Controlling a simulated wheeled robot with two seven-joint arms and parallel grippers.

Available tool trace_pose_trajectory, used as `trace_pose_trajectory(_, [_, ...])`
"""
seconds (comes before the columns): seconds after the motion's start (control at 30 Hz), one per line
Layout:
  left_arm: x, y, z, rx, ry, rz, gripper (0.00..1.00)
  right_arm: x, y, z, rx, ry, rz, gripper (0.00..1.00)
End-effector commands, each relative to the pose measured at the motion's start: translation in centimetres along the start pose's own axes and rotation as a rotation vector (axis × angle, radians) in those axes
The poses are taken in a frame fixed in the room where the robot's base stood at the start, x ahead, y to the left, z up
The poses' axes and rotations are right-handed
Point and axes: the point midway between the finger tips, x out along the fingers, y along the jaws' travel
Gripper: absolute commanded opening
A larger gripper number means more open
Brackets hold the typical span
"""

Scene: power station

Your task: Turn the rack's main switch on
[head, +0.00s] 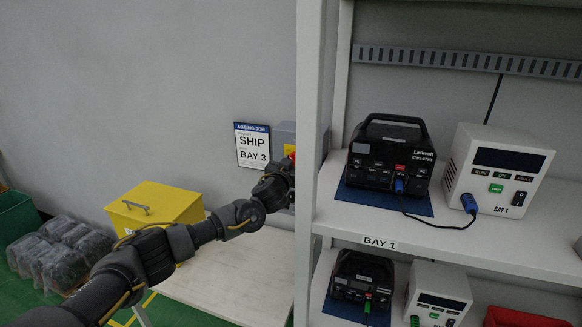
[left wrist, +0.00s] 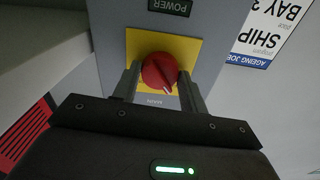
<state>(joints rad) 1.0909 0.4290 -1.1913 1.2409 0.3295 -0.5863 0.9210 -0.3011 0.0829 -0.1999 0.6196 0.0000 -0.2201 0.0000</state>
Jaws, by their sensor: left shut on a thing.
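The main switch is a red rotary knob (left wrist: 160,71) on a yellow plate (left wrist: 190,50) marked MAIN, seen in the left wrist view. It sits on a grey box under a dark POWER label (left wrist: 170,6). A white pointer line on the knob slants toward the lower right of that picture. My left gripper (left wrist: 160,88) has one finger on each side of the knob and is shut on it. In the head view a sliver of the red knob (head: 292,155) shows above my left gripper (head: 285,165) on the grey switch box (head: 284,134). My right gripper is out of view.
The white rack post (head: 311,130) stands close right of my left gripper. Rack shelves hold black power stations (head: 392,150) and white testers (head: 498,168). A sign (head: 252,146) reads SHIP BAY 3. A yellow box (head: 155,205) stands on the table (head: 225,277).

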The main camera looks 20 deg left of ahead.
Motion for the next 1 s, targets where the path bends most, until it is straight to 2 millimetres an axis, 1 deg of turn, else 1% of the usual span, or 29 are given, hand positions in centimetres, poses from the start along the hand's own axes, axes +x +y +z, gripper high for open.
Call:
trace_pose_trajectory(0.03, [0.0,0.0,0.7,0.019,0.000,-0.002,0.20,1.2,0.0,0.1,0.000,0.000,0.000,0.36])
trace_pose_trajectory(0.17, [0.0,0.0,0.8,0.110,0.000,-0.002,0.20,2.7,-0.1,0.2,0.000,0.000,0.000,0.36])
trace_pose_trajectory(0.3, [0.0,0.0,0.6,0.237,0.000,-0.002,0.20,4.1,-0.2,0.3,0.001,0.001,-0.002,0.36])
trace_pose_trajectory(0.6, [0.0,-0.1,0.3,0.530,0.001,-0.002,0.20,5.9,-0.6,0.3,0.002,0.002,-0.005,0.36])
trace_pose_trajectory(1.0, [0.0,0.0,0.3,0.911,0.001,-0.002,0.20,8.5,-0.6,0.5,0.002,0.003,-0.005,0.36])
